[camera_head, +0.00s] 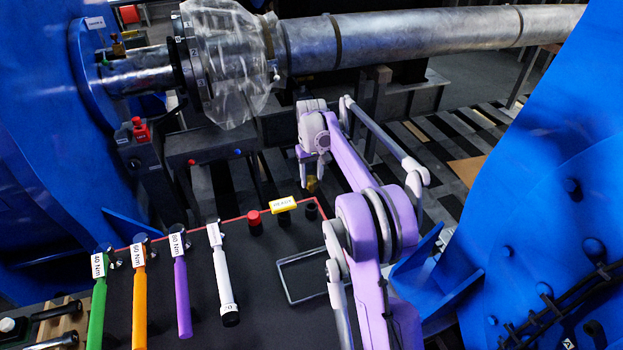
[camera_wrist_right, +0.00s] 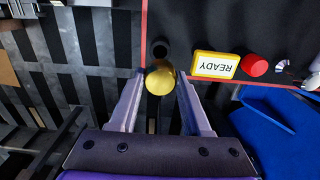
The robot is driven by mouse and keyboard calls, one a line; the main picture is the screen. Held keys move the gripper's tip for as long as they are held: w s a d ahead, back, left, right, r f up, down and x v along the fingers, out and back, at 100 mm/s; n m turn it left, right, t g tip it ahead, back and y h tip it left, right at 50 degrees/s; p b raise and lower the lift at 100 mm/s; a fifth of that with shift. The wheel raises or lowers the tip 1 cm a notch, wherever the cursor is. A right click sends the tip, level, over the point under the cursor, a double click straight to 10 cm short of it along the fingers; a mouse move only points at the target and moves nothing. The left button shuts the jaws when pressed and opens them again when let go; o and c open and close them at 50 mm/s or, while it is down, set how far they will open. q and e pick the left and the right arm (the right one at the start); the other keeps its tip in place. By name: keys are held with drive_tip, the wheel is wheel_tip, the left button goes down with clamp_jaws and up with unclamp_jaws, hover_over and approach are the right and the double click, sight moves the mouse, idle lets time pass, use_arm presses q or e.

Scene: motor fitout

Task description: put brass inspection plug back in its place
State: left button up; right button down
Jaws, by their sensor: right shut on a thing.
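The brass inspection plug (camera_wrist_right: 160,81) shows as a round yellow-gold head between the fingers of my right gripper (camera_wrist_right: 161,100). In the head view, the right gripper (camera_head: 312,168) points down beyond the far edge of the black tool board, with the plug (camera_head: 311,185) small below its fingers. The gripper is shut on the plug. A short black round holder (camera_head: 312,211) stands at the board's far right corner. It appears just beyond the plug in the wrist view (camera_wrist_right: 160,47), partly covered by it. My left gripper is not in view.
The black board (camera_head: 262,262) has a red border and carries a yellow READY sign (camera_head: 284,204), a red button (camera_head: 255,222), a wire frame (camera_head: 302,279) and several coloured torque wrenches (camera_head: 181,285). A metal shaft (camera_head: 400,38) and blue housings (camera_head: 540,180) surround the space.

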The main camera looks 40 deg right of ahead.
sight(312, 192)
drive_tip(key=shift+r, duration=0.15)
drive_tip(key=shift+s+f+b, duration=0.1)
drive_tip(key=shift+f+b, duration=0.8)
drive_tip(key=shift+f, duration=1.25)
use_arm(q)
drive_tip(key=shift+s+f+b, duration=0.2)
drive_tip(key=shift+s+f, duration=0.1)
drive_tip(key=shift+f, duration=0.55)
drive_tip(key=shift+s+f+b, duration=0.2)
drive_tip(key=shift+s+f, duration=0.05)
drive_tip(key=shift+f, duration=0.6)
use_arm(e)
drive_tip(key=shift+f, duration=0.85)
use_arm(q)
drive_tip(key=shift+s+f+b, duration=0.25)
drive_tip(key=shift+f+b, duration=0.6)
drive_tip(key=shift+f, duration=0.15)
use_arm(e)
drive_tip(key=shift+f, duration=1.75)
drive_tip(key=shift+c, duration=1.4)
unclamp_jaws()
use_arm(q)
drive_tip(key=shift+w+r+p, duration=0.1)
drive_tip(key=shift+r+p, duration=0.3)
use_arm(e)
wheel_tip(312, 192, up, 11)
drive_tip(key=shift+f, duration=0.1)
